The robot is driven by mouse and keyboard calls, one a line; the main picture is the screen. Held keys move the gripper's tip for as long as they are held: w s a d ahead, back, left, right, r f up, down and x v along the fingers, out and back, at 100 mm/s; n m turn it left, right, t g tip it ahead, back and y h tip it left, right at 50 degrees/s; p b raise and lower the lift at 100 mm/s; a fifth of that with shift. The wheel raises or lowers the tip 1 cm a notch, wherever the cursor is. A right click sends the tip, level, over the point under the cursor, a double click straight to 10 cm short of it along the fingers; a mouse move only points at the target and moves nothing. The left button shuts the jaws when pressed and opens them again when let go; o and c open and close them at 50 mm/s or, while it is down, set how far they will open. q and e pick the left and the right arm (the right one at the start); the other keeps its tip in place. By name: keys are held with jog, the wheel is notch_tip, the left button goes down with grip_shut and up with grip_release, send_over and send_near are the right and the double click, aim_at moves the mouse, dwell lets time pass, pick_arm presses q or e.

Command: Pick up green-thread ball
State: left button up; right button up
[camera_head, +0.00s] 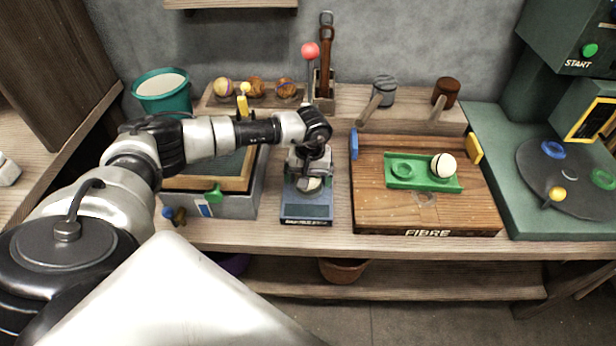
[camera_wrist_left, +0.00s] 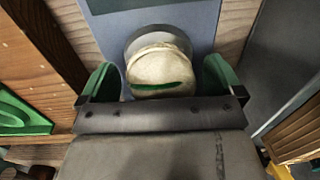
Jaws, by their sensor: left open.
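The green-thread ball (camera_wrist_left: 158,65) is off-white with a green stripe, and sits in a round grey seat on a blue-grey stand (camera_wrist_left: 200,22). In the head view the ball (camera_head: 310,184) shows under my left gripper (camera_head: 309,177), on the same stand (camera_head: 306,211). My left gripper (camera_wrist_left: 160,80) is open, with one green-padded finger on each side of the ball. A gap shows between the ball and each finger. My right gripper is not in view.
Another pale ball (camera_head: 443,166) with a dark band sits in a green holder (camera_head: 421,181) on the wooden FIBRE board (camera_head: 370,207), right of the stand. Left is a grey box (camera_head: 240,205) with a wooden frame. Several patterned balls (camera_head: 254,86) and mallets (camera_head: 384,90) lie behind.

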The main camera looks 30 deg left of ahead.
pick_arm(q)
jog(key=c, duration=1)
jog(key=shift+r, duration=0.15)
